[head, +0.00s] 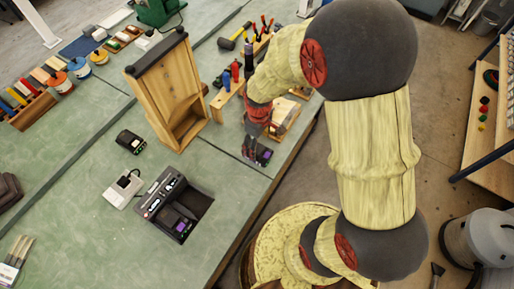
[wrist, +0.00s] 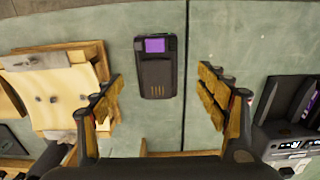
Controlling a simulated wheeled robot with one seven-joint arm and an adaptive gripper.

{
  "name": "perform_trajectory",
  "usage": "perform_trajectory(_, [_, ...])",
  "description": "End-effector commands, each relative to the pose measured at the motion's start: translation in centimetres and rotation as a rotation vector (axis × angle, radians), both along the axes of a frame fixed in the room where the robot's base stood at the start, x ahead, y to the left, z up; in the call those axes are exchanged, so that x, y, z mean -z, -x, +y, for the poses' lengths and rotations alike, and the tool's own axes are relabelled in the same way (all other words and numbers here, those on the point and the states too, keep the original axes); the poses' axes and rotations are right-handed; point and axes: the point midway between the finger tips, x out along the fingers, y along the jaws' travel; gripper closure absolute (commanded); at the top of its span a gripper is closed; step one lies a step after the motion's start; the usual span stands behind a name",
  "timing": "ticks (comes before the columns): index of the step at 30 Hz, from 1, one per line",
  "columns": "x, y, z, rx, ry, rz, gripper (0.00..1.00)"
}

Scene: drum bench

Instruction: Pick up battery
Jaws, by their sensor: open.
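A black battery with a purple label (wrist: 159,72) lies flat on the green bench top in the wrist view. It also shows in the head view near the bench's front edge (head: 264,155). My gripper (head: 249,147) is above the bench beside it in the head view. In the wrist view my gripper (wrist: 160,80) is open, with one finger to each side of the battery and clear gaps. Nothing is held. A second purple-labelled battery (head: 182,227) sits in the black charger (head: 163,192). The height of my fingertips above the bench is hard to tell.
A wooden tray with a pale sheet (wrist: 55,90) is left of the battery in the wrist view; the charger (wrist: 290,125) is to the right. A tall wooden cabinet (head: 165,90) stands behind in the head view. A small black device (head: 130,142) lies farther left.

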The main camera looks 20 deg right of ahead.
Motion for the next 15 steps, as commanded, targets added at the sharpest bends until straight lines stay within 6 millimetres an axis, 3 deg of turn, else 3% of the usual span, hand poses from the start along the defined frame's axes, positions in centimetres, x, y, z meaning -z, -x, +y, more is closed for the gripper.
perform_trajectory(15, [5.1, -0.4, 0.1, -0.006, 0.000, 0.005, 0.26])
